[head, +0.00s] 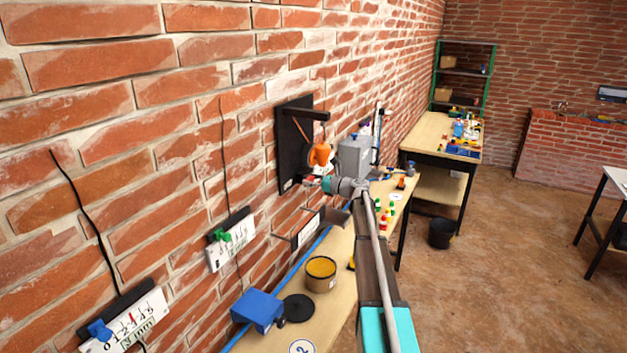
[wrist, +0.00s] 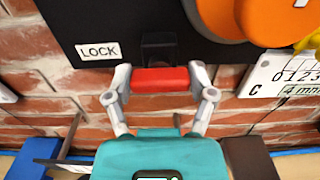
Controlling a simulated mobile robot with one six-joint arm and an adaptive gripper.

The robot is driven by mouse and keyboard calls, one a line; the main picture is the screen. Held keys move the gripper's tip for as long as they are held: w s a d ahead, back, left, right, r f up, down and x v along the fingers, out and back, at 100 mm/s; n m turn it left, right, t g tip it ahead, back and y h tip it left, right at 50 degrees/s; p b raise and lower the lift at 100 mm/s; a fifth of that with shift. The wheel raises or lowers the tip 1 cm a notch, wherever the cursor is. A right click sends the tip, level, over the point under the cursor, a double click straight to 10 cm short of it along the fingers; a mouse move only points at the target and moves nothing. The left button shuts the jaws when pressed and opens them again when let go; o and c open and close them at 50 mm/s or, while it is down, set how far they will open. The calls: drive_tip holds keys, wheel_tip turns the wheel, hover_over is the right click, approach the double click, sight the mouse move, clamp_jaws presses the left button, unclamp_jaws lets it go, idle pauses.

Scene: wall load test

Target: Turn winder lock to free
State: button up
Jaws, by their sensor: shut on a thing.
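The winder lock's red handle (wrist: 161,80) is a short bar at the lower edge of a black wall panel (wrist: 120,22). My gripper (wrist: 160,84) is shut on it, with one finger at each end. A white LOCK label (wrist: 98,50) is on the panel, left of the handle. A dark slot or bracket (wrist: 158,47) sits just above the bar. The orange winder (wrist: 250,15) is at the upper right. In the head view the panel (head: 289,150) and orange winder (head: 320,155) are on the brick wall, with my gripper below. No FREE label is in view.
A bench below the wall holds a yellow-topped tin (head: 320,277), a blue box (head: 258,310) and a black disc (head: 298,308). A grey box (head: 356,155) is right of the panel. A scale card (wrist: 285,82) is close right of the handle.

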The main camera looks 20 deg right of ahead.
drive_tip(key=shift+w, duration=0.1)
drive_tip(key=n, duration=0.8)
drive_tip(key=shift+n, duration=0.4)
drive_tip(key=n, duration=0.4)
drive_tip(key=shift+n, duration=2.5)
drive_tip(key=o, duration=1.1)
drive_tip(key=shift+f, duration=0.1)
drive_tip(key=shift+c, duration=0.2)
drive_tip(key=shift+a, duration=0.1)
